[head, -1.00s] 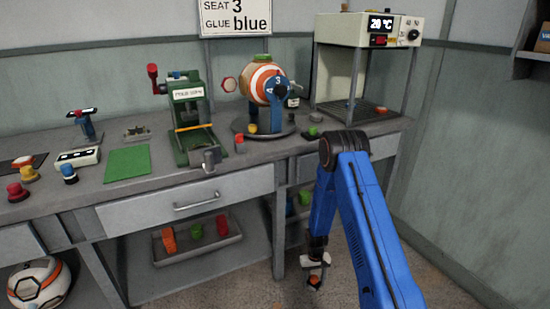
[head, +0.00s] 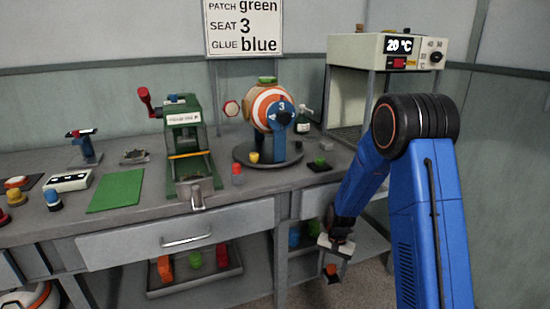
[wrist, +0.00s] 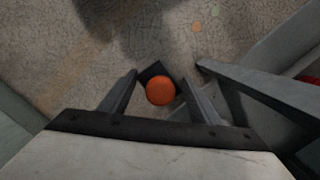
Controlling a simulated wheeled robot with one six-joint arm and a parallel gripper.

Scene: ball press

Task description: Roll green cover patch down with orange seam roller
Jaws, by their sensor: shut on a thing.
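My gripper (head: 333,256) hangs low in front of the bench's right part, pointing down, with floor below it. It is shut on the orange seam roller (wrist: 160,90), whose round orange end shows between the fingers in the wrist view, with a dark part beside it. The orange-and-white ball (head: 263,104) sits in a blue holder marked 3 on a round dark turntable (head: 268,153). A green cover patch (head: 267,79) lies on top of the ball. The roller is well below and to the right of the ball, apart from it.
The green press (head: 187,140) stands left of the ball, and the oven (head: 375,52) behind right. A bottle (head: 303,121), a red-topped piece (head: 237,173) and a green block on a dark pad (head: 320,162) stand near the turntable. A lower tray (head: 195,278) holds coloured parts.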

